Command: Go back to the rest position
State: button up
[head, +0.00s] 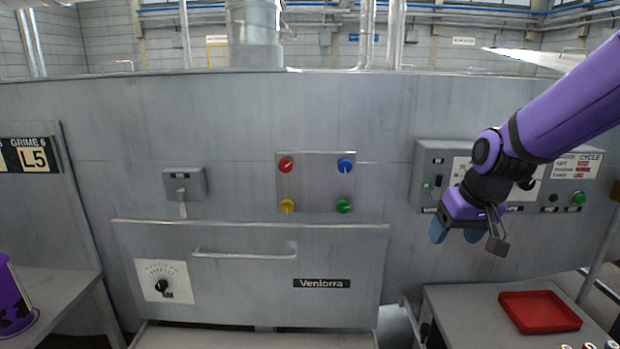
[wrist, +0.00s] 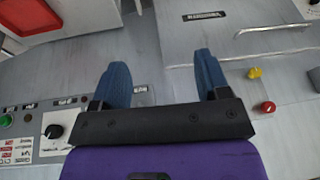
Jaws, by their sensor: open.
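My gripper (head: 455,230) hangs at the right of the head view, in front of the control box (head: 432,160) on the grey machine. In the wrist view its two blue fingers (wrist: 160,85) are spread apart with nothing between them. It touches nothing that I can see. My purple arm reaches in from the upper right and hides part of the control box.
The machine panel has red (head: 286,164), blue (head: 345,165), yellow (head: 287,206) and green (head: 343,206) knobs above a handled drawer (head: 245,275). A red tray (head: 540,312) lies on the right table (head: 465,315). A purple container (head: 12,300) stands at far left.

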jog(key=s+d+r, duration=0.1)
jog(key=s+r, duration=0.2)
jog(key=s, duration=0.4)
jog(key=s+d+r+t+h, duration=0.1)
jog(key=s+r, duration=0.3)
jog(key=s, duration=0.3)
jog(key=s+d+r+m, duration=0.1)
jog(key=s+r, duration=0.2)
jog(key=s, duration=0.4)
jog(key=shift+s+r, duration=0.15)
jog(key=shift+s, duration=0.05)
jog(key=shift+w+a+t, duration=0.1)
jog(key=shift+t, duration=0.2)
